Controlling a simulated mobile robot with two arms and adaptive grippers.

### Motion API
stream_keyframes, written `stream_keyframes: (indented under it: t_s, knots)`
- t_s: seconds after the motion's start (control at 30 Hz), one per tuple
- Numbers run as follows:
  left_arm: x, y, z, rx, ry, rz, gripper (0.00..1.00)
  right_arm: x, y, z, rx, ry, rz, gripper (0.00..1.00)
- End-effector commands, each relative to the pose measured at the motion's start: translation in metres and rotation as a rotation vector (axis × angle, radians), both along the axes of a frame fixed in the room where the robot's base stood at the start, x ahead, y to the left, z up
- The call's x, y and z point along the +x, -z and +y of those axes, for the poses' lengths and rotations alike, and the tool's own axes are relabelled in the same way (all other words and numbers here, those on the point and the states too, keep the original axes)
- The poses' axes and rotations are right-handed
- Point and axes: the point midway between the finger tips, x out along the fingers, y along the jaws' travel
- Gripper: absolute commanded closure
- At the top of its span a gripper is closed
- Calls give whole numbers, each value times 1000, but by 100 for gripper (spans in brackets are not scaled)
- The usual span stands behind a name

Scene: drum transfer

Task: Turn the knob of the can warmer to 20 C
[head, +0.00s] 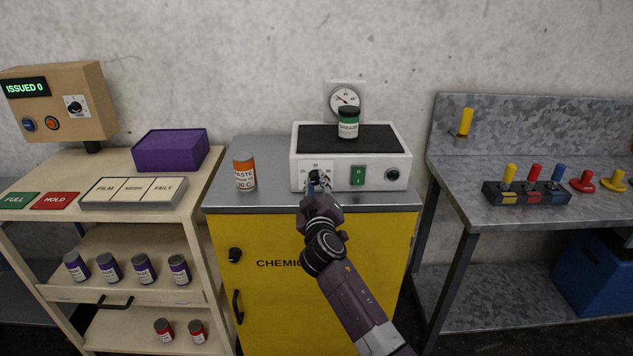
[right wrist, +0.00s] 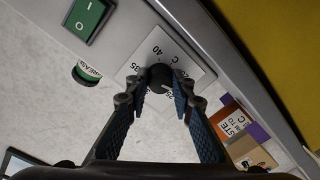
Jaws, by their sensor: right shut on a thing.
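The can warmer (head: 299,158) is a white box with a dark top plate on the yellow cabinet. A green-lidded grease can (head: 348,124) stands on the warmer. A dial gauge (head: 344,99) is on the wall behind. My left gripper is not in view.
An orange paste can (head: 244,172) stands left of the warmer on the cabinet top (head: 270,199). A green switch (head: 358,175) is right of the knob. A wooden bench (head: 60,172) is left, a grey workbench (head: 520,223) right.

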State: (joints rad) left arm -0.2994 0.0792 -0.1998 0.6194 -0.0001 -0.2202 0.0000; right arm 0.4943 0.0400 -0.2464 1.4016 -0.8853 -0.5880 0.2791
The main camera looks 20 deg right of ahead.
Motion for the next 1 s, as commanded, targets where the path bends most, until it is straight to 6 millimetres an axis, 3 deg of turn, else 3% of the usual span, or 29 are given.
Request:
stream_keyframes:
  t_s: [0.5, 1.0]
  knots:
    - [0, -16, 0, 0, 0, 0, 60, 0, -2, 0, -403, 0, 116, 100]
    - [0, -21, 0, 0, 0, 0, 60, 0, -1, 1, -536, 0, 153, 100]
